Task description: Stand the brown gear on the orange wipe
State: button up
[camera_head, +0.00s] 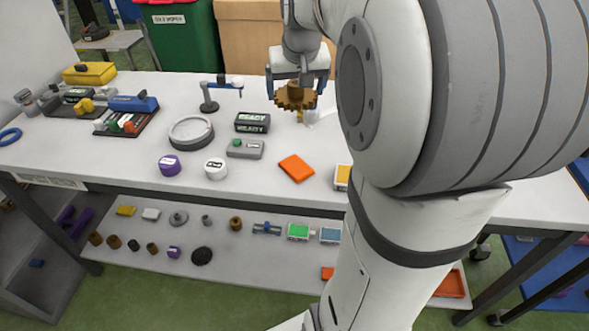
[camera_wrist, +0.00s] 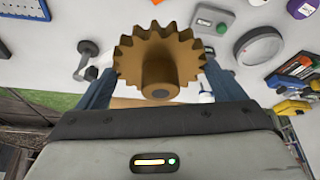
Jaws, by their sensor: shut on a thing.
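The brown gear (camera_head: 296,97) is held in my gripper (camera_head: 297,88) above the back of the white table. In the wrist view the toothed gear (camera_wrist: 160,62) sits between the two blue fingers of my gripper (camera_wrist: 157,85), with its hub toward the camera. The gripper is shut on it. The orange wipe (camera_head: 296,168) lies flat near the table's front edge, below and in front of the gear in the head view. Nothing lies on the wipe. I cannot make out the wipe in the wrist view.
A grey box with a green button (camera_head: 245,149), a black sign block (camera_head: 252,123), a round dish (camera_head: 191,132), and purple (camera_head: 170,165) and white (camera_head: 215,169) pucks stand left of the wipe. A yellow-topped item (camera_head: 342,177) is close on its right. My arm hides the table's right part.

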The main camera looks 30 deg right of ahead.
aim_at(295, 163)
notch_tip(295, 163, down, 3)
jog(key=shift+r+b, duration=0.15)
jog(key=shift+b, duration=0.55)
notch_tip(295, 163, down, 17)
jog(key=shift+d+f+b, duration=0.1)
jog(key=shift+f+b, duration=0.1)
jog(key=shift+b, duration=0.25)
jog(key=shift+f, duration=0.1)
jog(key=o, duration=1.1)
jog(key=shift+s, duration=0.1)
jog(key=shift+o, duration=0.7)
